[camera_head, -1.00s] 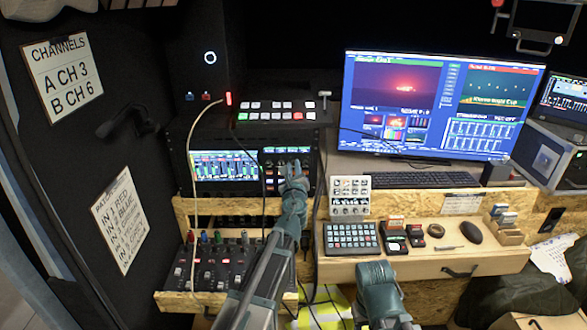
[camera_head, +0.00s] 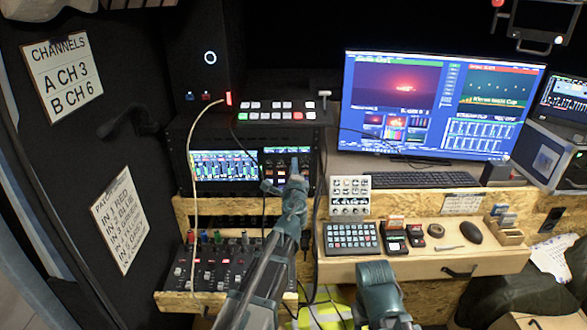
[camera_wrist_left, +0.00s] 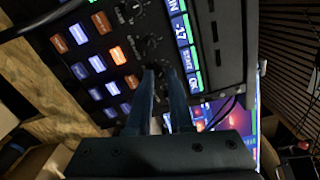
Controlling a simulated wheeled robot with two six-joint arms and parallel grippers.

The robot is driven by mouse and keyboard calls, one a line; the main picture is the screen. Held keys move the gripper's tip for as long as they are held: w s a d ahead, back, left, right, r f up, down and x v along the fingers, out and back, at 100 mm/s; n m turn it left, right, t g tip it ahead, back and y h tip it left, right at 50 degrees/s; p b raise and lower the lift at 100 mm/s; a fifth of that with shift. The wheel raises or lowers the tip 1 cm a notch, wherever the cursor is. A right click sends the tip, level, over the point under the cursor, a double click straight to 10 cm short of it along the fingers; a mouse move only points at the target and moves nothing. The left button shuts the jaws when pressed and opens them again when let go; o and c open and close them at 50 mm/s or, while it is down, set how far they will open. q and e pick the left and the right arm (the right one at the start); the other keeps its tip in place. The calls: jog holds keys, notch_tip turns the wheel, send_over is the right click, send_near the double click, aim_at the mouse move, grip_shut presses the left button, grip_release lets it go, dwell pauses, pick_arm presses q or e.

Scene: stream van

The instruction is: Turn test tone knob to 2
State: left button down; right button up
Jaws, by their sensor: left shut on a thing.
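My left gripper (camera_head: 294,166) reaches up to the face of the rack panel (camera_head: 270,152), right of its lit meter screen. In the left wrist view its two dark fingers (camera_wrist_left: 167,73) point at the panel and are shut on a small black knob, mostly hidden between the fingertips. Another black knob (camera_wrist_left: 130,10) sits higher in that view, along the same row. The knob's label and pointer cannot be read, so its setting cannot be told. Part of my right arm shows at the bottom of the head view, but its gripper does not.
Lit orange and blue buttons (camera_wrist_left: 97,64) lie beside the knobs. A pale cable (camera_head: 194,160) hangs left of my left arm, and dark cables hang close to it. A fader mixer (camera_head: 215,268) is below. A grey control box (camera_head: 350,190) and monitor (camera_head: 440,105) stand to the right.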

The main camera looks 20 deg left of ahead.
pick_arm(q)
jog(key=n, duration=0.6)
jog(key=shift+s+n, duration=0.1)
jog(key=shift+n, duration=0.3)
dwell(0.3)
jog(key=c, duration=1.1)
grip_release()
